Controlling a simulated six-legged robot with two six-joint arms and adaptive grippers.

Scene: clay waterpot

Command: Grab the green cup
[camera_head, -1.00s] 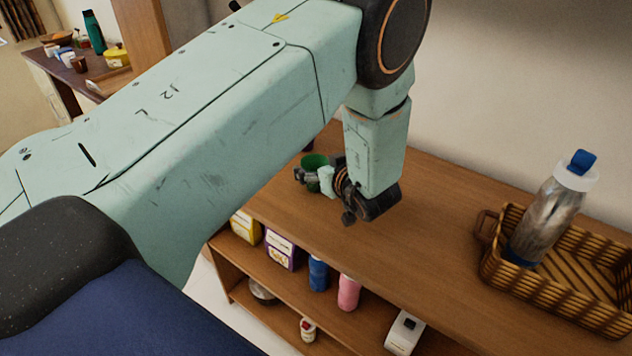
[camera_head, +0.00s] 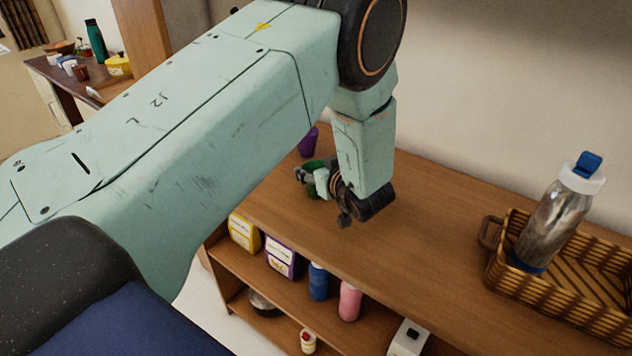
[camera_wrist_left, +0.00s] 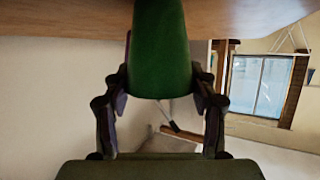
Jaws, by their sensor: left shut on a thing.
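The green cup (camera_head: 311,166) is at the shelf top's far left in the head view, partly hidden by my left gripper (camera_head: 311,181). In the left wrist view the green cup (camera_wrist_left: 160,50) fills the upper middle, between the two fingers of my left gripper (camera_wrist_left: 160,88). The fingers are closed on its sides. Whether the cup still touches the wooden shelf top (camera_head: 420,240) is hard to tell. My right gripper is not in view.
A wicker basket (camera_head: 497,272) with a metal bottle (camera_head: 548,228) stands at the right of the shelf top. A purple object (camera_head: 308,142) stands behind the cup. Bottles and boxes fill the lower shelf. The middle of the top is clear.

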